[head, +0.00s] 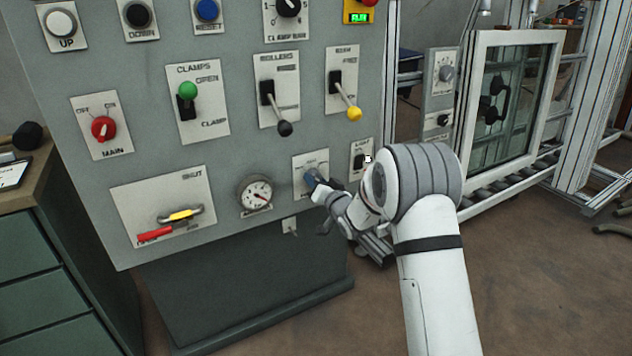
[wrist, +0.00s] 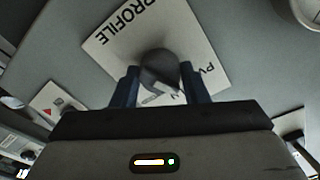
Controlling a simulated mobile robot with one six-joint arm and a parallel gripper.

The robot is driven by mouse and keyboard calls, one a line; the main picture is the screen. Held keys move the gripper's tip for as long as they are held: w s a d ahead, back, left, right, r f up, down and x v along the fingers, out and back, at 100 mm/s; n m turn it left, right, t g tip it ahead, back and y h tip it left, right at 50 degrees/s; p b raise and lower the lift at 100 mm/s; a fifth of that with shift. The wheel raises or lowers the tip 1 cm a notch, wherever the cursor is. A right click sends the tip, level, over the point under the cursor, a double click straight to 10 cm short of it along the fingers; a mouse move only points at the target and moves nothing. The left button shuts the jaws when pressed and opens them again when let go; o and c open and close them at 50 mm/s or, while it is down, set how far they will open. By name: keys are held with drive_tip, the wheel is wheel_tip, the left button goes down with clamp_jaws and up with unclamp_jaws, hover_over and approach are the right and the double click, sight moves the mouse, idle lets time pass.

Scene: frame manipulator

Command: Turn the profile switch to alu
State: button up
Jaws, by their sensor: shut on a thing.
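The profile switch is a dark round knob (wrist: 160,72) on a white plate (wrist: 185,25) lettered PROFILE. In the wrist view, part of a second label beginning "PV" shows at the plate's right; the other lettering is mostly hidden. My gripper (wrist: 160,88) has one finger on each side of the knob and is shut on it. In the head view, my gripper (head: 318,182) reaches the profile plate (head: 312,160) at the lower right of the grey panel, and it covers most of the knob. Which label the knob points to cannot be told.
A gauge (head: 255,193) sits just left of the profile plate, and a small switch plate (head: 361,158) just right. Above are the roller lever (head: 284,128) and the yellow-tipped lever (head: 354,113).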

drive_tip(key=m+p, duration=0.1)
drive_tip(key=m, duration=0.3)
drive_tip(key=shift+r+m+p, duration=0.1)
drive_tip(key=shift+m+p, duration=0.2)
drive_tip(key=shift+m, duration=0.4)
drive_tip(key=o, duration=1)
drive_tip(key=shift+c, duration=0.2)
drive_tip(key=p+v, duration=0.1)
drive_tip(key=v, duration=0.6)
drive_tip(key=shift+s+d, duration=0.25)
drive_tip(key=shift+s, duration=0.1)
